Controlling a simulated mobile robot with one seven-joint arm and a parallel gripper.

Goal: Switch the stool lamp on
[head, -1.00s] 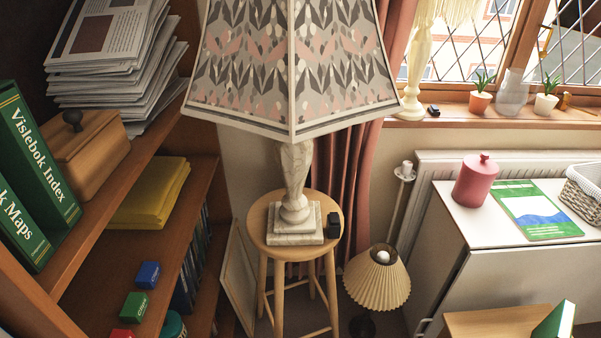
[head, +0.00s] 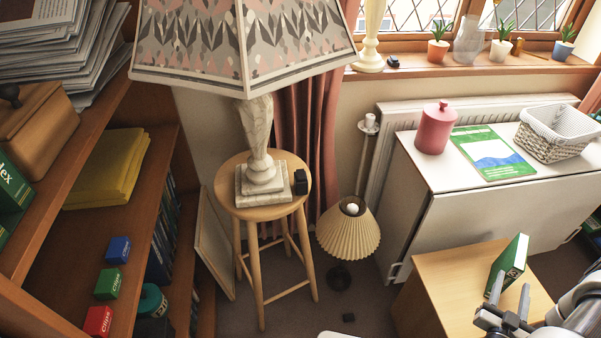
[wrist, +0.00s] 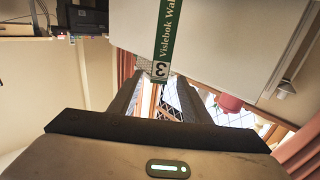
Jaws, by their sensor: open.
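The stool lamp (head: 262,140) has a marble-like stem on a square base and a large patterned shade (head: 235,45). It stands upright on a round wooden stool (head: 245,207). A small black block (head: 300,182) sits on the stool top at the right of the lamp base; I cannot tell whether it is the switch. The shade shows no clear glow. My gripper (head: 511,290) is open and empty at the lower right, far from the stool. Its fingers (wrist: 158,92) also show in the wrist view.
A green book (head: 508,265) stands on a low wooden cabinet (head: 440,290) close to my gripper. A pleated floor lamp (head: 348,232) stands right of the stool. The white table (head: 470,215) holds a pink jar (head: 435,130) and a basket (head: 555,133). Bookshelves (head: 110,240) line the left.

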